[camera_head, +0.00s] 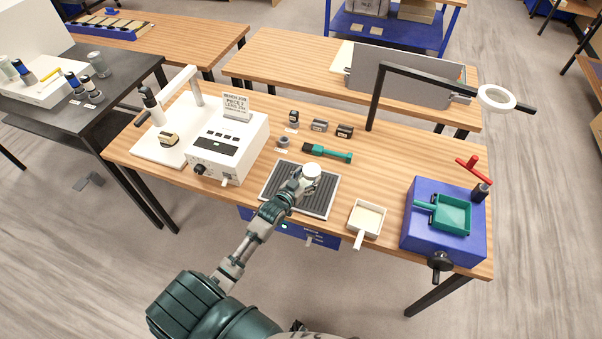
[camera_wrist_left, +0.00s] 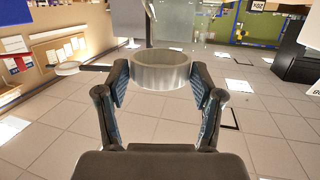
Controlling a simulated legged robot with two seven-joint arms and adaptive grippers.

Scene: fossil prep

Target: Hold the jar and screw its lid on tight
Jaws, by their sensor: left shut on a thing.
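My left gripper (camera_head: 298,179) is over the dark ribbed mat on the wooden bench, shut on a small round jar (camera_head: 311,171) with a white top. In the left wrist view the jar (camera_wrist_left: 162,72) is a short, pale grey cylinder between the two fingers of my left gripper (camera_wrist_left: 161,78). I cannot tell whether the white top is a separate lid seated on the jar. My right gripper is not in view.
The ribbed mat (camera_head: 325,200) has a pale frame. A white instrument box (camera_head: 247,142) stands left of it. A green-handled tool (camera_head: 328,153) lies behind it. A cream tray (camera_head: 367,219) and a blue block (camera_head: 421,240) are to the right. A lamp arm (camera_head: 425,80) overhangs the bench.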

